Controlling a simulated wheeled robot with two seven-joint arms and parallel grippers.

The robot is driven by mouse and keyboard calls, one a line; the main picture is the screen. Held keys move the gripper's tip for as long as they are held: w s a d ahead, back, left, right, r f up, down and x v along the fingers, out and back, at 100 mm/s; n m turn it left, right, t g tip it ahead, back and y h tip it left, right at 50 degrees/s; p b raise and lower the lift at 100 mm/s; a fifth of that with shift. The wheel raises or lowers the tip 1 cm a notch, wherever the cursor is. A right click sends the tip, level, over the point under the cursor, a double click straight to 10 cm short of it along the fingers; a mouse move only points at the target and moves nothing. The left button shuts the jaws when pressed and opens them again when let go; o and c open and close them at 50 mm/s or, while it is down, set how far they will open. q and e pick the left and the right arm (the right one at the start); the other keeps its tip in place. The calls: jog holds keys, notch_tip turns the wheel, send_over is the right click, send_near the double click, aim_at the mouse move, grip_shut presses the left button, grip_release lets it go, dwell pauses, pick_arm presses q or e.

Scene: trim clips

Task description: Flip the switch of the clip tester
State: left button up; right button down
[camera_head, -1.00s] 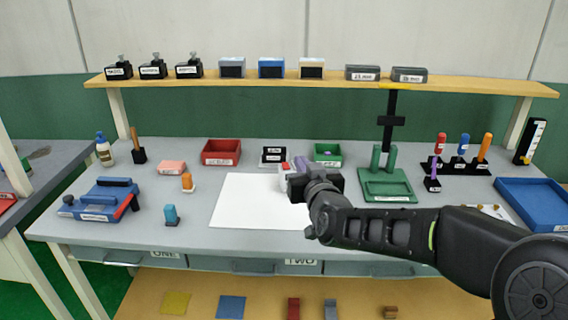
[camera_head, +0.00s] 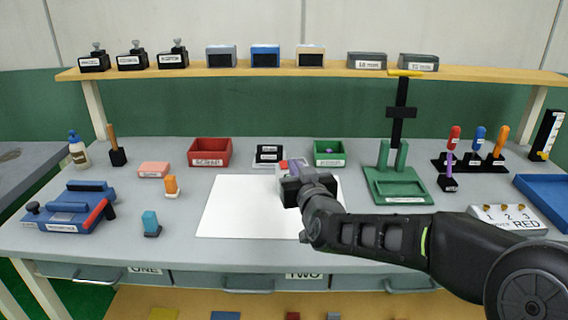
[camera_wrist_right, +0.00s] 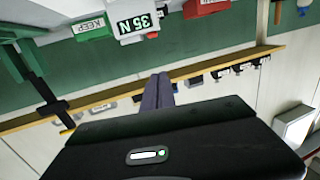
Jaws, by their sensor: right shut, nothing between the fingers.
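A pale box with a red part on top (camera_head: 284,165), likely the clip tester, stands at the back of the white sheet, mostly hidden behind my right gripper. The wrist view, which is upside down, shows a white unit with a "35 N" readout (camera_wrist_right: 139,22) and a bit of red beside it. The switch cannot be made out. My right gripper (camera_head: 298,165) is shut and empty, its purple-grey fingers together (camera_wrist_right: 158,90). It is at the pale box in the head view; whether it touches is unclear. My left gripper is not in view.
A green stand (camera_head: 397,185) and a numbered panel (camera_head: 507,218) are to the right. The white sheet (camera_head: 240,210) is clear at its left.

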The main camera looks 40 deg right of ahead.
jog(key=shift+w, duration=0.15)
jog(key=p, duration=0.1)
send_over(284, 171)
jog(key=s, duration=0.1)
jog(key=f, duration=0.3)
jog(key=shift+w, duration=0.4)
jog(key=shift+w+f, duration=0.15)
jog(key=shift+f, duration=0.7)
